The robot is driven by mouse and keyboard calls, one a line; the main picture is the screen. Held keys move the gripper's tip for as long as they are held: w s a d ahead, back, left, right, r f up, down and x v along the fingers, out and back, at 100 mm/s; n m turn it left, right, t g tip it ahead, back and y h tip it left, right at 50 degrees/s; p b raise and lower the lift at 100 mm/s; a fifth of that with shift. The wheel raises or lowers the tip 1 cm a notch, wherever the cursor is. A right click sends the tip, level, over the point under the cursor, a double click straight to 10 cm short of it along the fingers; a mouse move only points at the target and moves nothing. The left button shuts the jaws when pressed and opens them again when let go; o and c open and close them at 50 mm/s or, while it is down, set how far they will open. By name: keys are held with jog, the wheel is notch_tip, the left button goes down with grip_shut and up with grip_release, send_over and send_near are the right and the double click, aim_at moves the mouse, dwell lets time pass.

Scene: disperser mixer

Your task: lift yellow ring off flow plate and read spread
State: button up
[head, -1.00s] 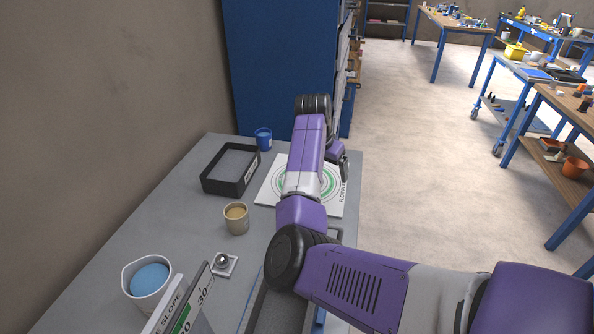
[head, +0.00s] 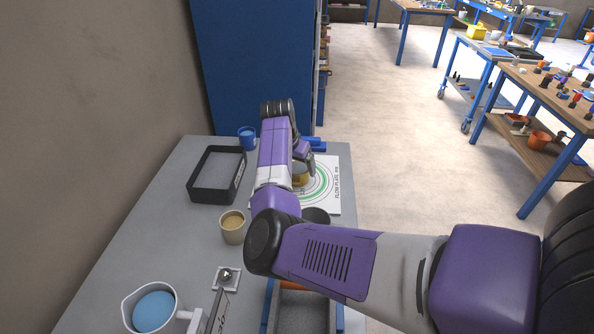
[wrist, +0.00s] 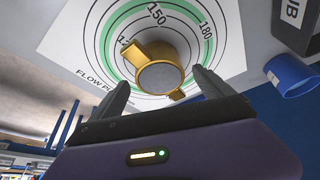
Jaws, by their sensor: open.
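The yellow ring (wrist: 172,52) stands on the white flow plate (wrist: 70,43) in the wrist view, with side tabs and a grey round face inside it. The plate carries printed circles, a green band and numbers such as 150 and 180. My gripper (wrist: 160,77) is open, with one finger on each side of the ring in the picture; I cannot tell whether they touch it. In the head view the ring (head: 300,181) is partly hidden by my gripper (head: 307,170), and my arm covers the left part of the plate (head: 331,199).
A black tray (head: 190,186) and a blue cup (head: 247,131) stand left of the plate. A tan cup (head: 233,238) and a white jug of blue liquid (head: 128,317) stand nearer. A blue cabinet (head: 250,60) rises behind the grey table (head: 150,230).

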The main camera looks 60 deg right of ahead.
jog(key=shift+x, duration=1.3)
jog(key=c, duration=1.8)
jog(key=shift+r, duration=0.1)
notch_tip(320, 180, up, 26)
jog(key=p, duration=0.4)
jog(key=shift+d, duration=0.1)
